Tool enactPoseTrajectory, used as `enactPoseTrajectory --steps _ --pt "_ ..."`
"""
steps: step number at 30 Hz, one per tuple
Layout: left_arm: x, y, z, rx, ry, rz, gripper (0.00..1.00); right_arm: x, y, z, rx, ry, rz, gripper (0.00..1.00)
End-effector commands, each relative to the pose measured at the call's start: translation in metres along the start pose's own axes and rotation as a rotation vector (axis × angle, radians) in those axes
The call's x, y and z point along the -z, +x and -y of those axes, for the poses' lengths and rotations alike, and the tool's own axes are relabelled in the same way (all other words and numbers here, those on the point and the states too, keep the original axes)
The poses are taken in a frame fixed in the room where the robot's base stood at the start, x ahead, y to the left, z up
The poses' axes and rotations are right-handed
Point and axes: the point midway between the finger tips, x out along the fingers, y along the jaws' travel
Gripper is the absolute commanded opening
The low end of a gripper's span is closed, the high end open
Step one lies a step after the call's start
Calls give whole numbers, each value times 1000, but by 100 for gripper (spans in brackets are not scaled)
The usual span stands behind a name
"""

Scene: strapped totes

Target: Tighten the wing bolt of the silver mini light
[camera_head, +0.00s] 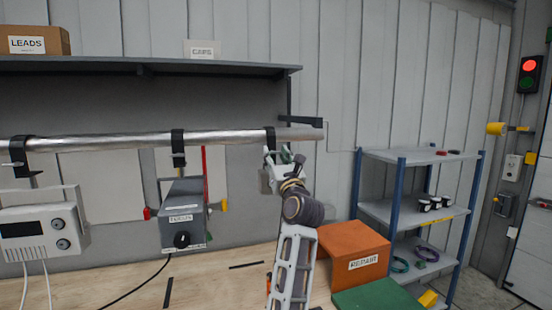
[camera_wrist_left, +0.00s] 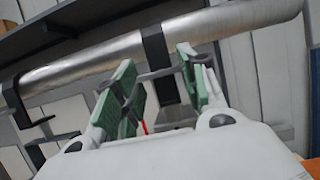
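A black clamp (camera_head: 270,138) hangs on the right part of the silver pipe (camera_head: 100,141). A small grey body (camera_head: 264,180) shows under it, mostly hidden behind my left gripper (camera_head: 284,156); it may be the silver mini light. In the left wrist view, the clamp (camera_wrist_left: 155,50) wraps the pipe, and a thin grey bar (camera_wrist_left: 165,72) crosses near its lower part. My left gripper (camera_wrist_left: 158,66) is open, its green-padded fingers on either side of the clamp's lower part. Contact cannot be told, and the wing bolt is not clearly distinguishable. My right gripper is not in view.
A grey box light (camera_head: 181,215) labelled FOCUS and a pale box with knobs (camera_head: 40,232) hang further left on the pipe. A shelf (camera_head: 150,66) runs above. An orange REPAIR bin (camera_head: 352,252) stands on the bench, with a blue-post rack (camera_head: 400,210) to the right.

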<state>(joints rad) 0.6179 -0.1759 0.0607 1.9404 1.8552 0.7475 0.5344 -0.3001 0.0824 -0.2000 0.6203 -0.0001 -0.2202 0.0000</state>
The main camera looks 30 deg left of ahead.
Motion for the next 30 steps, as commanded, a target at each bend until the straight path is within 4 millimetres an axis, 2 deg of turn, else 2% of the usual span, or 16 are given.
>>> enactPoseTrajectory --steps 1,3,17,30 --pt "0 0 0 0 0 0 24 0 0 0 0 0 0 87" --pt "0 0 0 0 0 0 18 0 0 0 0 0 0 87" --pt "0 0 0 20 43 0 18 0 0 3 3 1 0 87" --pt "-1 0 -3 96 210 2 18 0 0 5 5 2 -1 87"
